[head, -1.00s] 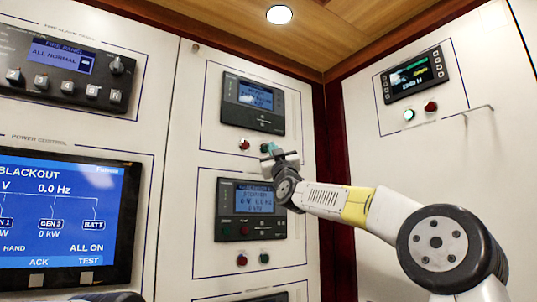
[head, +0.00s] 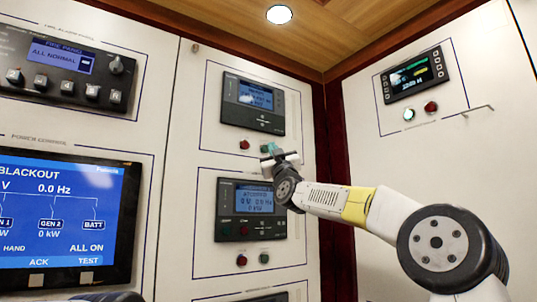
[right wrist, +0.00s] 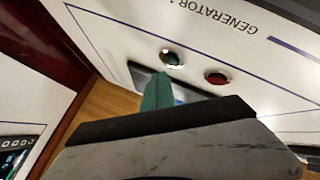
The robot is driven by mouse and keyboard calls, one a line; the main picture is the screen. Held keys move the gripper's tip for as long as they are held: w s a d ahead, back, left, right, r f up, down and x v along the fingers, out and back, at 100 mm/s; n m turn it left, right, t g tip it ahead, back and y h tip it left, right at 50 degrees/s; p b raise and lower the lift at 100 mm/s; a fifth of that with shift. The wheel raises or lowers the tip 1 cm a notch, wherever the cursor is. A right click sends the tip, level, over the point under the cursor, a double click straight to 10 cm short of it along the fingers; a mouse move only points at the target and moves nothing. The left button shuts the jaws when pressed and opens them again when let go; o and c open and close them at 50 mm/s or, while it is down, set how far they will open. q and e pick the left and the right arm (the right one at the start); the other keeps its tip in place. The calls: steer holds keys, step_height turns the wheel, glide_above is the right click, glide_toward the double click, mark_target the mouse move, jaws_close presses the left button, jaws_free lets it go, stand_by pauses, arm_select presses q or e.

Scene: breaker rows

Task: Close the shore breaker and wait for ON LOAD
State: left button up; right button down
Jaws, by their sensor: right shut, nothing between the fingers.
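The upper breaker unit (head: 253,103) on the middle panel has a lit blue display with text too small to read, and a red button (head: 244,145) below it. In the right wrist view its green button (right wrist: 170,57) and red button (right wrist: 216,77) show above my fingers. My right gripper (head: 269,148) is shut and empty, its teal fingertips at the green button. I cannot tell whether they touch it. The teal fingers show in the right wrist view (right wrist: 157,92). The power control screen (head: 62,210) reads BLACKOUT and 0.0 Hz. My left gripper is not in view.
A second unit (head: 250,210) sits below, with red (head: 241,260) and green (head: 264,258) buttons. Upside-down GENERATOR 1 lettering (right wrist: 263,15) shows past the frame line. A fire panel (head: 66,72) is upper left. A side-wall display (head: 414,75) and a thin rail (head: 480,109) are right.

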steer(key=shift+w+a, duration=0.1)
steer(key=shift+a, duration=0.05)
stand_by(0.7)
steer(key=shift+w+a, duration=0.2)
steer(key=shift+w, duration=0.1)
steer(key=shift+w+a, duration=0.25)
steer(key=shift+w, duration=0.05)
stand_by(0.7)
stand_by(0.3)
steer(key=shift+s+d+f, duration=0.1)
steer(key=shift+s+d, duration=0.35)
steer(key=shift+s, duration=0.2)
steer(key=s+d, duration=0.1)
steer(key=s, duration=0.1)
steer(key=s+d, duration=0.2)
stand_by(0.4)
stand_by(0.7)
